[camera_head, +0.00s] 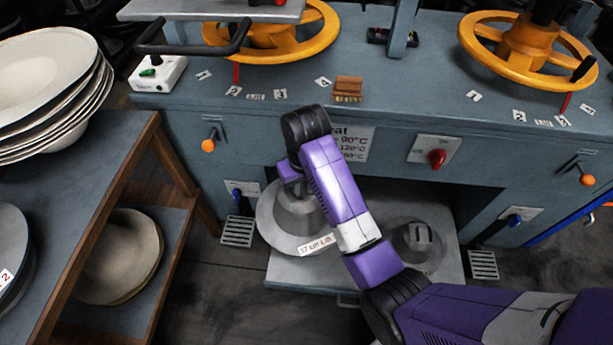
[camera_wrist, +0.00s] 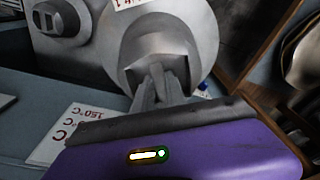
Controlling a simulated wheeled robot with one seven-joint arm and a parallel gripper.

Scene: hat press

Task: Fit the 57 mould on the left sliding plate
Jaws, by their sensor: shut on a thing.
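A grey round mould (camera_head: 272,222), with a white label starting with 57 (camera_head: 317,244), is at the left side of the pulled-out lower drawer (camera_head: 318,277). Its rim overhangs the drawer's left edge; I cannot tell whether it rests or is lifted. My gripper (camera_wrist: 160,82) is shut on the raised block at the mould's centre, as the wrist view shows of this mould (camera_wrist: 198,30). In the head view my arm hides the fingertips. A grey plate with a black handle (camera_head: 215,8), at the top left, looks like the left sliding plate; its top is mostly cut off.
A second, smaller mould (camera_head: 420,243) sits on the drawer's right side. The blue press bench (camera_head: 420,95) stands above, with yellow handwheels (camera_head: 527,45). A wooden-legged table (camera_head: 110,150) with stacked felt-like discs (camera_head: 50,85) stands at left. Orange knobs (camera_head: 208,146) project from the bench front.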

